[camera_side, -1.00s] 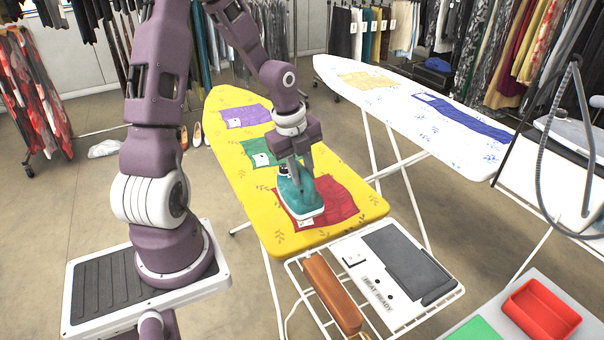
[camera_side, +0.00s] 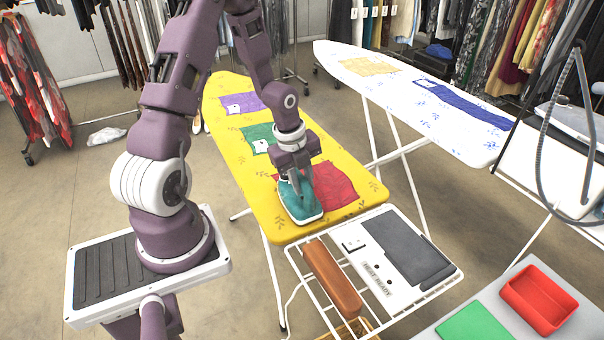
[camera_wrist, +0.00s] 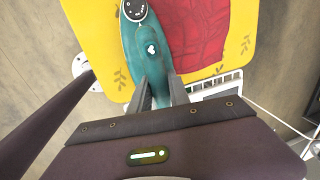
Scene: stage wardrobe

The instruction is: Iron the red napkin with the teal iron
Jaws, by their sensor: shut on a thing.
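The teal iron (camera_side: 299,207) is sole-down, or nearly so, on the yellow ironing board (camera_side: 225,125), at the left side of the red napkin (camera_side: 335,186). My gripper (camera_side: 302,184) is shut on the iron's handle from above. In the wrist view the iron (camera_wrist: 148,55) is between my gripper's fingers (camera_wrist: 160,88), with its dial at the top. The red napkin (camera_wrist: 205,32) lies to its right and shows creases. The iron hides the napkin's left edge, so I cannot tell how much they overlap.
A green napkin (camera_side: 256,137) and a purple one (camera_side: 242,103) lie farther up the board. A wire rack with a dark grey pad (camera_side: 405,250) and a brown roll (camera_side: 332,278) adjoins the near end. A white board (camera_side: 400,92) and a red tray (camera_side: 540,300) are right.

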